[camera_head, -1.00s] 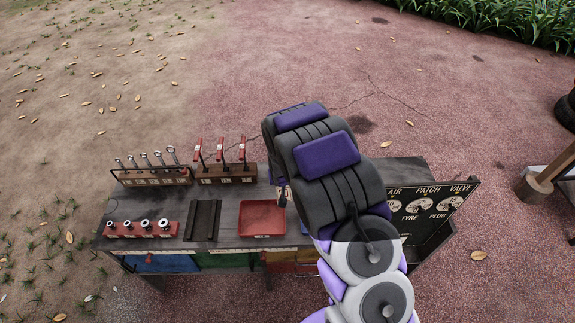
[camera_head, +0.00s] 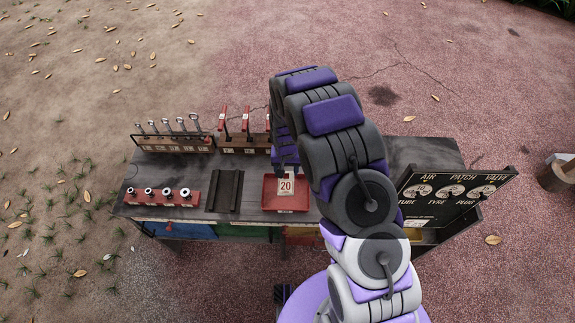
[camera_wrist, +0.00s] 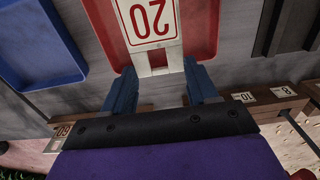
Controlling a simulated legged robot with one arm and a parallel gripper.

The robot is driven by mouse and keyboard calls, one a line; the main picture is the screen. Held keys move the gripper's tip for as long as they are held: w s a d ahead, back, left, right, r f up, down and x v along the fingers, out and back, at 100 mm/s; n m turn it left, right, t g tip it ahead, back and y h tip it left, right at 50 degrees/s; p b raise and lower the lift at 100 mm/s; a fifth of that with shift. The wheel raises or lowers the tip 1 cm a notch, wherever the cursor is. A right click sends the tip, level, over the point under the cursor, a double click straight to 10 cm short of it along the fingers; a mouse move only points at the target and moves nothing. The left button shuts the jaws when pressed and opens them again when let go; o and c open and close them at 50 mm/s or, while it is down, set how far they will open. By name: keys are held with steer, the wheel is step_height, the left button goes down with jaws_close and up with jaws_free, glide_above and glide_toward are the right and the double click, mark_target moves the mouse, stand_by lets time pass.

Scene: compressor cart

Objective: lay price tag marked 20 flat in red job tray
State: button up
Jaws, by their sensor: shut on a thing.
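The price tag marked 20 (camera_head: 286,187) is white with red figures and shows over the red job tray (camera_head: 270,205). In the wrist view the tag (camera_wrist: 152,22) appears upside down, over the tray floor, with the red tray wall (camera_wrist: 204,28) beside it. My gripper (camera_wrist: 161,90) is shut on the near end of the tag, at the tray's far side in the head view. My gripper's purple parts (camera_head: 285,155) partly hide the area behind the tag. I cannot tell whether the tag touches the tray floor.
A blue tray (camera_wrist: 40,45) lies beside the red one. A dark grooved block (camera_head: 223,198) and a red socket rack (camera_head: 163,197) stand left. Racks with wrenches (camera_head: 177,142) and red-handled tools (camera_head: 238,143) line the back. A black sign board (camera_head: 450,195) stands right.

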step_height(320, 180, down, 3)
steer(key=shift+a+f+b, duration=0.15)
steer(key=shift+b, duration=0.25)
steer(key=shift+f+b, duration=0.65)
steer(key=shift+f, duration=1.45)
steer(key=o, duration=1.1)
steer(key=shift+r, duration=0.1)
step_height(320, 180, up, 17)
steer(key=p, duration=0.3)
steer(key=shift+r, duration=0.15)
